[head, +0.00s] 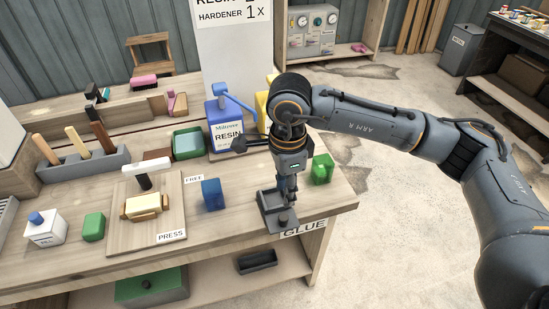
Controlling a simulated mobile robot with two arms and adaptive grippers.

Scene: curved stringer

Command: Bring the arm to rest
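My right arm comes in from the right and reaches over the workbench (330,203). My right gripper (287,196) points down at the bench's right end, over or just behind a dark grey fixture (277,222) beside the GLUE label (304,228). Its fingers are small and dark against the fixture, so I cannot tell whether they are open or shut, or touch it. My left gripper is not in view.
A blue resin jug (224,128) and a yellow container (262,108) stand behind the gripper. A green block (322,168) is close on its right, a blue block (213,194) on its left. A press board (158,232) lies further left. Open floor lies right of the bench.

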